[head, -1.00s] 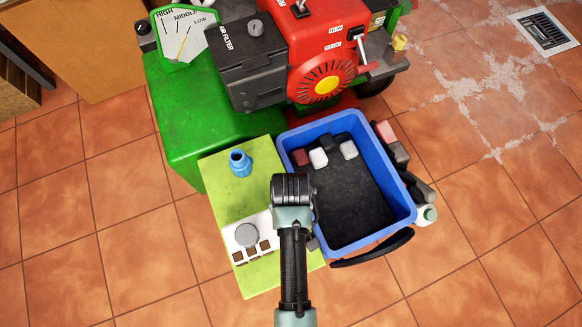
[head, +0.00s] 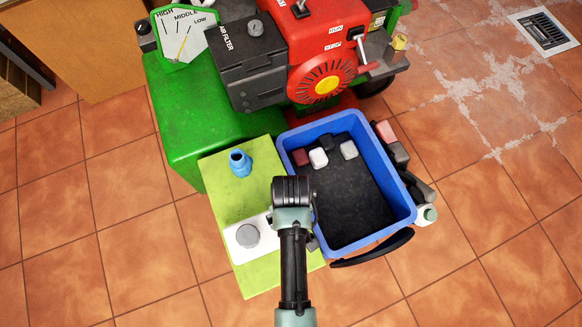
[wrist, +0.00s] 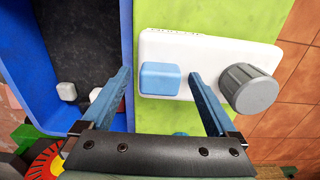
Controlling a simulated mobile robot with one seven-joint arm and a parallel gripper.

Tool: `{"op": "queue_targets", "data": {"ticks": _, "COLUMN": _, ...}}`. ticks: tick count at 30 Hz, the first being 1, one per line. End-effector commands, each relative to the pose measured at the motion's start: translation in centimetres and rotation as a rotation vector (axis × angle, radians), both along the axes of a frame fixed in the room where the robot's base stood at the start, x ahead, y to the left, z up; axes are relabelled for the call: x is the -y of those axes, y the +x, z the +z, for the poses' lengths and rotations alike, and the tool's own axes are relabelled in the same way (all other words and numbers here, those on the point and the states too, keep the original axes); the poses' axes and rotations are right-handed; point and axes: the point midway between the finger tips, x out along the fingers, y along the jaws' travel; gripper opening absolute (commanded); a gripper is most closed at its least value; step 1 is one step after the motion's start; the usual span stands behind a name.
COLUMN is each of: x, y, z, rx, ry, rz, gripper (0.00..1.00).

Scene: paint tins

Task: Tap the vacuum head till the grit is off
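I cannot pick out a sure vacuum head or any clear grit. A blue nozzle-like piece (head: 240,163) stands on the lime-green surface (head: 222,191). A white panel (head: 236,253) on that surface carries a round grey knob (head: 247,236); in the wrist view the panel also bears a light-blue block (wrist: 160,78). My gripper (wrist: 160,88) is open, its two blue-grey fingers well apart, with the block between them in the picture. I see no contact. In the head view my arm hides the fingers and the block. Small dark marks show along the panel's edge.
A blue bin (head: 409,205) with a dark bottom and several small blocks stands right of the green surface. A green and red engine machine (head: 325,55) stands behind. Small items crowd the bin's right side. Tiled floor is clear at left and front.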

Motion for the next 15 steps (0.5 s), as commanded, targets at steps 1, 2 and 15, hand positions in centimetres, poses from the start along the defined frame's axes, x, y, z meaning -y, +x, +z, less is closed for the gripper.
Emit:
{"op": "queue_targets", "data": {"ticks": 1, "x": 0.0, "y": 0.0, "z": 0.0, "rx": 0.0, "ry": 0.0, "rz": 0.0, "gripper": 0.93}}
{"op": "queue_targets", "data": {"ticks": 2, "x": 0.0, "y": 0.0, "z": 0.0, "rx": 0.0, "ry": 0.0, "rz": 0.0, "gripper": 0.93}}
{"op": "queue_targets", "data": {"ticks": 15, "x": 0.0, "y": 0.0, "z": 3.8, "rx": 0.001, "ry": -0.001, "rz": 0.0, "gripper": 0.93}}
